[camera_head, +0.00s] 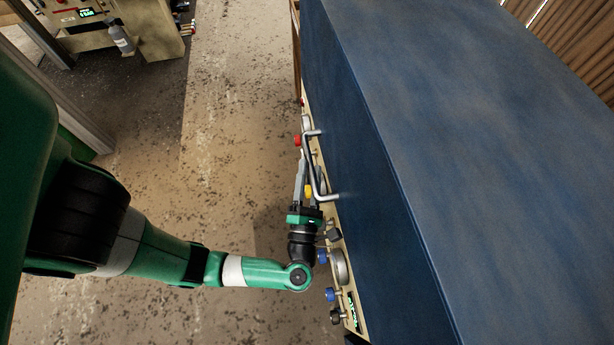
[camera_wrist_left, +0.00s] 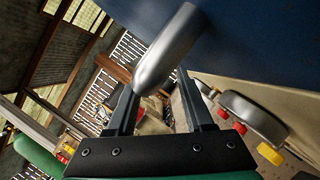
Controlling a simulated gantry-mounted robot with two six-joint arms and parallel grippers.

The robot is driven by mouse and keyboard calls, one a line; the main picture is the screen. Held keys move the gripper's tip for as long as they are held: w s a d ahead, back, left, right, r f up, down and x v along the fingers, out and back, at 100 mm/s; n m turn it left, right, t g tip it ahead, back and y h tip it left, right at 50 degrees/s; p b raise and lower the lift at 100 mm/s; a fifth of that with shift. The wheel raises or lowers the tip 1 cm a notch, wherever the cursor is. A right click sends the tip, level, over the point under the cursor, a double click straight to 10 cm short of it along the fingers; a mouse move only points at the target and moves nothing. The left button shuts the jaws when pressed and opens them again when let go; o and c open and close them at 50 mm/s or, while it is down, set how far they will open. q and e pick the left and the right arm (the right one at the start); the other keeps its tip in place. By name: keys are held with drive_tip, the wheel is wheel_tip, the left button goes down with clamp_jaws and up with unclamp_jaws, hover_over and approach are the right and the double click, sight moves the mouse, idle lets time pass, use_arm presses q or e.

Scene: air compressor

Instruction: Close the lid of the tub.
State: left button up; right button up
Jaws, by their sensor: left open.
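A large blue casing (camera_head: 470,130) fills the right of the head view. I cannot tell where its lid meets the tub. A silver bar handle (camera_head: 313,166) stands out from its near left side, and it also shows large in the left wrist view (camera_wrist_left: 166,50). My left gripper (camera_head: 303,178) is beside the handle, fingers pointing up the picture. In the wrist view the left gripper (camera_wrist_left: 157,95) is open, with the handle's end in front of and between the fingers. I cannot tell if they touch. My right gripper is not in view.
A cream control panel (camera_head: 343,240) with a gauge (camera_head: 341,266), red, blue and yellow knobs runs below the handle, close to my left gripper. Another machine (camera_head: 150,30) stands at the top left. The speckled floor (camera_head: 225,130) between is clear.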

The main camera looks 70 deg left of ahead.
use_arm(q)
drive_tip(key=v, duration=1)
